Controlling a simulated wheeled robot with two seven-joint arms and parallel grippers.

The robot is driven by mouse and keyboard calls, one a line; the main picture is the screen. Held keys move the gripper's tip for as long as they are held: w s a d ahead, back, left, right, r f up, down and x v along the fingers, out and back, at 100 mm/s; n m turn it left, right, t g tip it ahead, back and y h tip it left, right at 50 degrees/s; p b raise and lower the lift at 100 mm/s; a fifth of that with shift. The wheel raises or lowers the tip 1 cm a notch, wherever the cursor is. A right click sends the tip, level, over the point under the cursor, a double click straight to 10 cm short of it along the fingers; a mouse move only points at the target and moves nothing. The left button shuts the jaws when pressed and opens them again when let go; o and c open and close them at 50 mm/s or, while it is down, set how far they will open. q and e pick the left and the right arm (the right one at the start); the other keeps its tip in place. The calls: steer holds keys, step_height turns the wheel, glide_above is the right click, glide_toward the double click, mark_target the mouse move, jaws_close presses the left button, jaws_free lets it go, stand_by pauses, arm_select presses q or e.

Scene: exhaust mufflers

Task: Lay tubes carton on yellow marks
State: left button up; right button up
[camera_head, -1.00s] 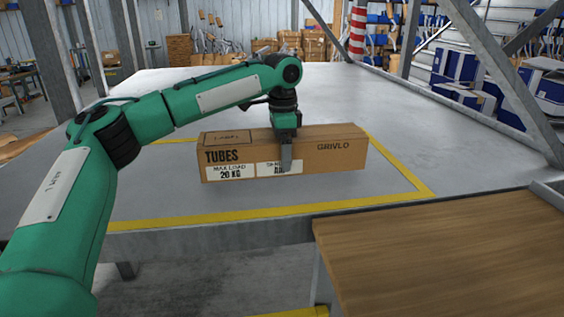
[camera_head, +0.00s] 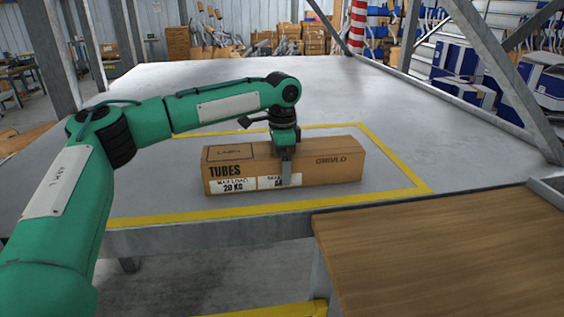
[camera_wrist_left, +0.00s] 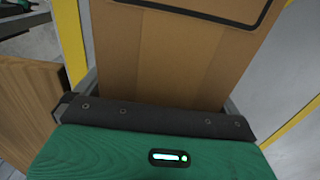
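The tubes carton (camera_head: 325,170) is a long brown box with "TUBES" and "GRIVLO" printed on its front. It sits inside the yellow marks (camera_head: 405,170) on the grey table, at or very near the surface; I cannot tell if it touches. My left gripper (camera_head: 285,172) comes down over the middle of the carton, one finger against the front face. In the left wrist view the carton (camera_wrist_left: 175,55) fills the middle, between the fingers at both sides, and the gripper looks shut on it. My right gripper is not in view.
The grey table (camera_head: 300,85) has free room behind the carton. A wooden board (camera_head: 450,250) stands at the front right. Slanted metal posts (camera_head: 505,80) rise at the table's right edge. Shelves and blue boxes (camera_head: 460,65) stand beyond.

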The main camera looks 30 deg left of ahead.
arm_select(q)
steer(key=shift+r, duration=0.15)
step_height(320, 180, up, 11)
steer(key=b, duration=0.4)
steer(key=shift+r, duration=0.5)
steer(key=shift+f, duration=0.1)
